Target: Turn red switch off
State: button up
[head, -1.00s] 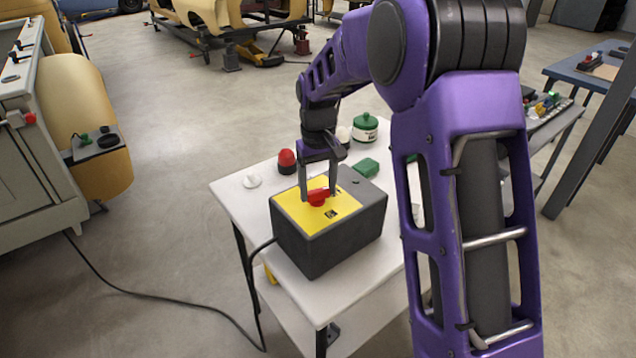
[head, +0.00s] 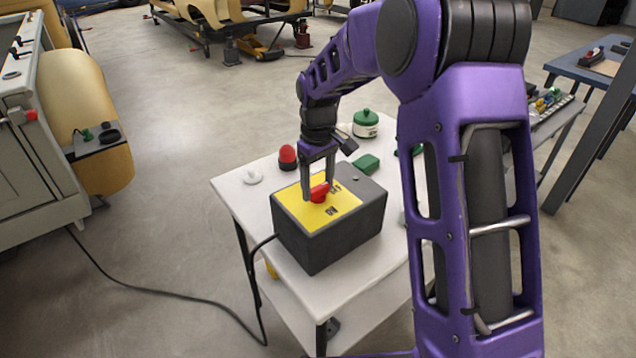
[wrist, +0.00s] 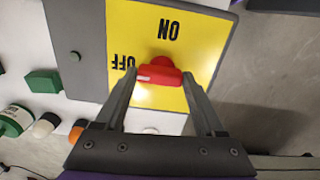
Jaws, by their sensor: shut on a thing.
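The red switch (head: 319,192) is a rotary knob on the yellow plate (head: 345,202) of a dark grey box (head: 315,248). In the wrist view the red switch (wrist: 158,72) lies crosswise, with a white mark on its left end. That end points toward the upside-down OFF label (wrist: 123,62); the ON label (wrist: 169,29) is above the knob. My gripper (head: 318,190) reaches down from above with its fingers on either side of the knob, shut on it. In the wrist view my gripper (wrist: 158,82) has one finger at each end of the knob.
The box stands on a white table (head: 232,190). Behind it are a red dome (head: 287,157), a white knob (head: 252,175), a green block (head: 367,164) and a green-and-white jar (head: 365,124). A black cable (head: 170,292) runs from the box across the floor.

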aim_at(318, 187)
jog(key=o, duration=1.3)
jog(key=shift+o, duration=0.2)
notch_tip(318, 187, up, 18)
jog(key=shift+f, duration=0.25)
